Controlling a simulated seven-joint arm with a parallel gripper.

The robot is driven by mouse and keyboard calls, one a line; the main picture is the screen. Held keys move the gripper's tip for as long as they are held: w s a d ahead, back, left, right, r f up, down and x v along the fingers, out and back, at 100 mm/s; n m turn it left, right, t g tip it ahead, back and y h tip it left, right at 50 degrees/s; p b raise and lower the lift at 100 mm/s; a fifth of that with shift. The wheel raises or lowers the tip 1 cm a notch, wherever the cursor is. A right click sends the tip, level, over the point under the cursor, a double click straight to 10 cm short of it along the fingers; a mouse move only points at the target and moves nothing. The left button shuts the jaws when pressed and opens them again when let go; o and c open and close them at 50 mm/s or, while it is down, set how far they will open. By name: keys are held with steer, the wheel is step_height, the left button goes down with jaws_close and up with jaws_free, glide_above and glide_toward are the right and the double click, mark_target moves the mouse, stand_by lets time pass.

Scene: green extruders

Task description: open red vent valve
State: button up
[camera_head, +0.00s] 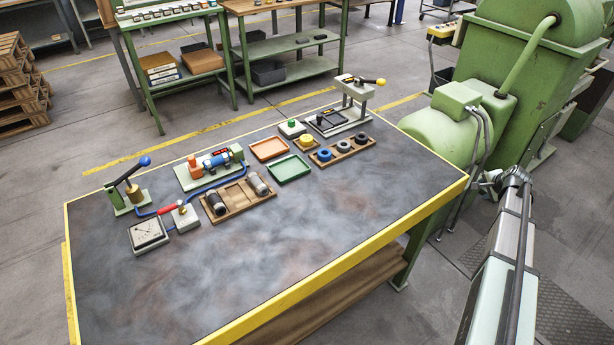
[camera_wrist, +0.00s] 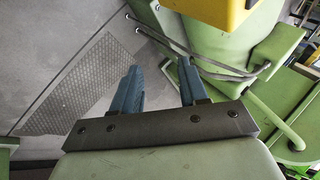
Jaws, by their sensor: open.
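The red vent valve handle (camera_head: 167,209) is on the left part of the table in the head view. It sits between a small pale valve block (camera_head: 185,216) and a blue hose, just above a square gauge (camera_head: 148,234). The exact angle of the handle is hard to tell at this size. My gripper (camera_wrist: 160,85) shows in the wrist view with its two blue fingers apart and nothing between them. It is off the table's right side, far from the valve, over the floor and near the green machine. The wrist view does not show the valve.
The dark table has a yellow edge (camera_head: 330,275); its front half is clear. A lever pump (camera_head: 132,187), a blue cylinder fixture (camera_head: 212,165), a wooden tray (camera_head: 236,214) and orange and green trays (camera_head: 288,168) stand near the valve. A green machine (camera_head: 445,135) stands at right.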

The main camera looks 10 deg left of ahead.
steer(key=w+a+r+y, duration=0.1)
steer(key=w+a+r, duration=0.5)
steer(key=a+r, duration=0.4)
steer(key=a, duration=0.6)
steer(key=a+r+y, duration=0.1)
steer(key=a, duration=0.6)
steer(key=a+r+g+y, duration=0.1)
steer(key=a, duration=0.6)
steer(key=shift+w+r+n, duration=0.1)
steer(key=shift+r+n, duration=0.2)
steer(key=s+a+r+n+g+y, duration=0.1)
steer(key=s+a, duration=0.1)
steer(key=a, duration=0.6)
steer(key=s+a+r+g+y, duration=0.1)
steer(key=s+a+r, duration=0.1)
steer(key=a, duration=0.7)
steer(key=n+g, duration=0.3)
steer(key=g, duration=0.3)
glide_toward(168, 207)
steer(key=shift+h, duration=0.3)
steer(key=x, duration=0.8)
steer(key=shift+a, duration=0.3)
